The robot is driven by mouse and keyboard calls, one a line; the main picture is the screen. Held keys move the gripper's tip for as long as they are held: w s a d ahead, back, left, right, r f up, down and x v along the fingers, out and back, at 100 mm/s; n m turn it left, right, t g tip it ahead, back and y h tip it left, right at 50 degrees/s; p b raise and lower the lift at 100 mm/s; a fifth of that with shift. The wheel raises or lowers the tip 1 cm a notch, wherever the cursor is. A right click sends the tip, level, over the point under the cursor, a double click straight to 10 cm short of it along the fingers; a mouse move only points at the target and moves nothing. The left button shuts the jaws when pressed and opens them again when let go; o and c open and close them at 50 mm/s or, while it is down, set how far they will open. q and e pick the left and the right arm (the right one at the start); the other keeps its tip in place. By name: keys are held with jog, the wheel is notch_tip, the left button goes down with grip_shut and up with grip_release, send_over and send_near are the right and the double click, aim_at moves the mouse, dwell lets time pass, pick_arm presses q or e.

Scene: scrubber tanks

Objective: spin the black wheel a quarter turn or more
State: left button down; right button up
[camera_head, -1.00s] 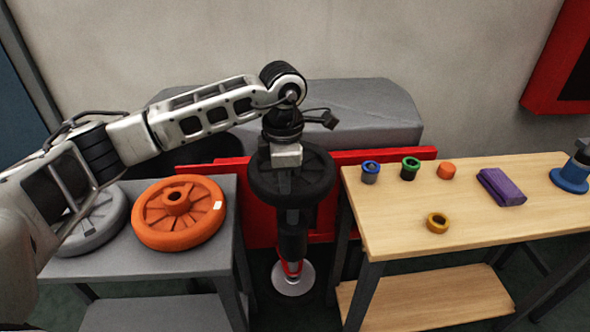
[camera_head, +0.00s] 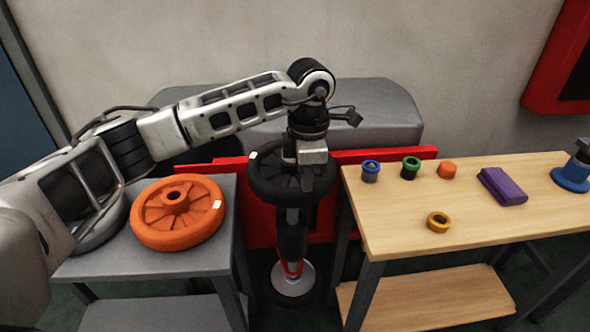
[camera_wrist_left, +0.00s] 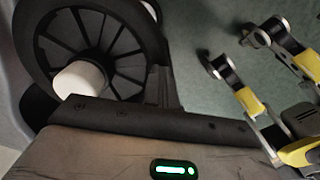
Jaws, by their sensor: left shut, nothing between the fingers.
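The black wheel (camera_head: 268,189) lies nearly flat on top of a dark post in the middle of the head view. A small white mark (camera_head: 253,155) shows at the upper left of its rim. My left gripper (camera_head: 307,184) points down over the right part of the wheel, between hub and rim. It is shut and holds nothing. Its fingertips are dark against the spokes, so I cannot tell whether they touch one. My arm and gripper cover part of the wheel's far right side. My right gripper is not in view.
An orange wheel (camera_head: 150,218) and a partly hidden grey wheel lie on the grey table (camera_head: 210,255) at left. The wooden table (camera_head: 385,225) at right holds several coloured rings and a purple block (camera_head: 503,186). A red bar (camera_head: 385,155) and a grey tank (camera_head: 370,110) stand behind.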

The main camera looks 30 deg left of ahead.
pick_arm(q)
notch_tip(320, 180, up, 7)
jog(key=p, duration=0.4)
jog(key=shift+p, duration=0.3)
dwell(0.6)
